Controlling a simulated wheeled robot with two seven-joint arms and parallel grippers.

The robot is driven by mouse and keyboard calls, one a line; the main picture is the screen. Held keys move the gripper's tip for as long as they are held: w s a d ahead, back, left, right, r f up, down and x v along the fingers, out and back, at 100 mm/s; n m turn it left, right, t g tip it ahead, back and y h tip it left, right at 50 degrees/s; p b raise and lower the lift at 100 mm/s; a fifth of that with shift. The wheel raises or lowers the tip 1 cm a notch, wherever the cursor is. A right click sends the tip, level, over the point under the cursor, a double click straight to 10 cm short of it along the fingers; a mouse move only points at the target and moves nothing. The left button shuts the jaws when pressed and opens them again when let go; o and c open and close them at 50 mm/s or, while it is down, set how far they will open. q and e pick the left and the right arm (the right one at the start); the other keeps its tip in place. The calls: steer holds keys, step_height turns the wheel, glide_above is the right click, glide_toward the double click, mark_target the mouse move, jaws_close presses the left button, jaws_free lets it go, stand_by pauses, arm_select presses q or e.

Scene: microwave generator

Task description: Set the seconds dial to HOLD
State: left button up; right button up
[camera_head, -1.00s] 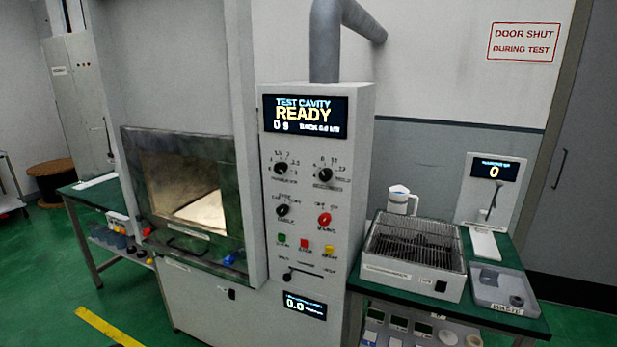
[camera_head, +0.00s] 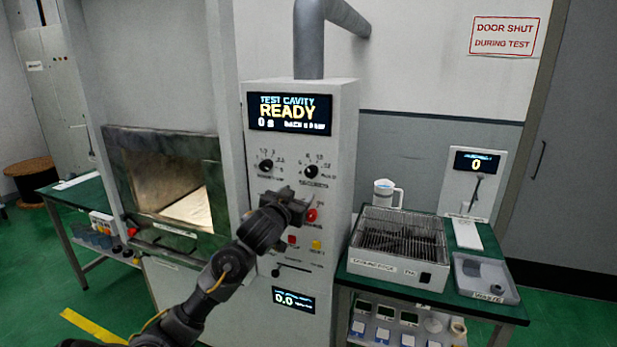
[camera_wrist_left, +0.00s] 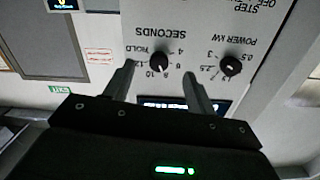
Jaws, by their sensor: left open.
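The seconds dial (camera_head: 311,171) is a black round knob on the grey control panel, at the right of the upper pair. In the left wrist view, which is upside down, the seconds dial (camera_wrist_left: 159,61) has its scale with HOLD at one end. Its white mark points down in the picture, toward the 8 and 10; the exact number is hard to tell. My left gripper (camera_head: 291,203) is open and empty in front of the panel, just below the upper dials. In the wrist view its fingers (camera_wrist_left: 159,68) appear on either side of the seconds dial, apart from it.
The power dial (camera_head: 266,165) is left of the seconds dial. A red knob (camera_head: 311,215), a red button (camera_head: 292,240) and a yellow button (camera_head: 316,245) lie lower on the panel. My left gripper hides other controls. The display (camera_head: 288,112) reads READY. A wire-topped box (camera_head: 397,250) stands right.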

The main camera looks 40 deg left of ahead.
mark_target(310, 173)
arm_select(q)
steer(key=w+a+p, duration=0.1)
steer(key=w, duration=0.2)
steer(key=w+a+r+p, duration=0.1)
steer(key=w, duration=0.2)
steer(key=w+a+r, duration=0.1)
steer(key=w, duration=0.2)
steer(key=shift+w+a+r+p, duration=0.15)
steer(key=shift+w+r+p, duration=0.05)
steer(key=shift+p, duration=0.2)
steer(key=c, duration=0.9)
steer(key=shift+a, duration=0.1)
steer(key=shift+c, duration=0.5)
